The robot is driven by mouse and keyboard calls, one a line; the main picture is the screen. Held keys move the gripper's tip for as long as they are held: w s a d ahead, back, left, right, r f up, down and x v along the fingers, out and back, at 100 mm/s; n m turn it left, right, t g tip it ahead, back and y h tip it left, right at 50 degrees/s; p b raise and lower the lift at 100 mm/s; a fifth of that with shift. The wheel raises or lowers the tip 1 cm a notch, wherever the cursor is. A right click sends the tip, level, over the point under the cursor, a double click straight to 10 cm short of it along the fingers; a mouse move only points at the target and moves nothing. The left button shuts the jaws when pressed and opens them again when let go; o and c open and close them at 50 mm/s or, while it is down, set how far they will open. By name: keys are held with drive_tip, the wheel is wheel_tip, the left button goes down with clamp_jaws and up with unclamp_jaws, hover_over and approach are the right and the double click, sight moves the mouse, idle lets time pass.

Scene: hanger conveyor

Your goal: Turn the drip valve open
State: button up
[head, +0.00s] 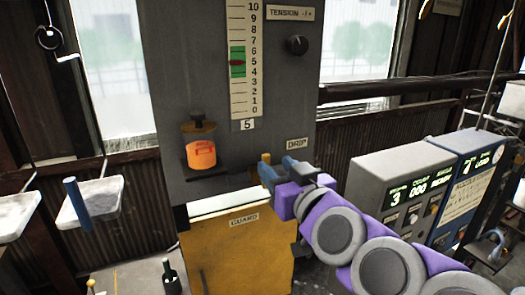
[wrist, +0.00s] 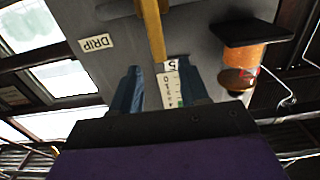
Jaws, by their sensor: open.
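The DRIP label (head: 297,144) is on the grey machine panel, and it also shows upside down in the wrist view (wrist: 96,43). A brass-yellow valve lever (head: 265,158) shows near the label, mostly hidden behind my gripper in the head view. In the wrist view the lever (wrist: 153,30) comes down from the top edge, its end near the gap between my fingers. My gripper (head: 268,171) is at the lever. Its blue fingers (wrist: 160,82) are apart with nothing clamped between them. I cannot tell whether either finger touches the lever.
An orange oil cup (head: 201,154) sits on the panel left of my gripper, and a yellow guard (head: 237,250) is below. A tension scale (head: 243,60) and black knob (head: 297,45) are above. Grey (head: 398,190) and blue (head: 465,180) control boxes stand to the right.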

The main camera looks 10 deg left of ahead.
sight(267, 159)
drive_tip(key=x, duration=0.8)
drive_tip(key=shift+c, duration=0.4)
clamp_jaws()
